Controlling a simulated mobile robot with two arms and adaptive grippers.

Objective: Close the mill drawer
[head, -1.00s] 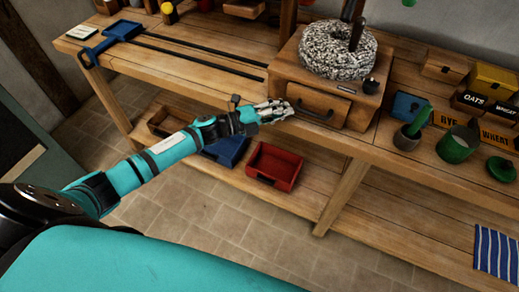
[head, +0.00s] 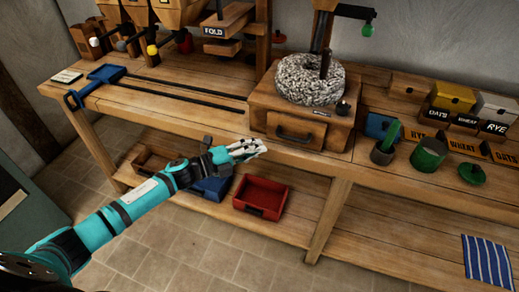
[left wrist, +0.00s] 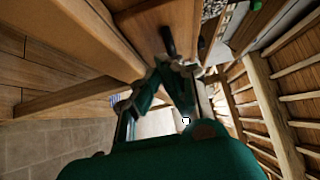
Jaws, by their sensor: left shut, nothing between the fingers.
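The mill stands on the workbench: a wooden box with a speckled grey round stone (head: 311,79) on top. The mill drawer (head: 296,140) is in the box's front face and has a dark bar handle. My left gripper (head: 262,147) is shut and empty, just left of and below the drawer front, apart from the handle. In the left wrist view, the gripper fingers (left wrist: 176,68) point toward the drawer's dark handle (left wrist: 168,41). My right gripper is not in view.
The workbench edge (head: 200,124) runs below the mill. A red tray (head: 262,194) and a blue tray (head: 212,187) are on the lower shelf under my left arm. A green can (head: 429,155) and labelled boxes stand right of the mill. The floor in front is clear.

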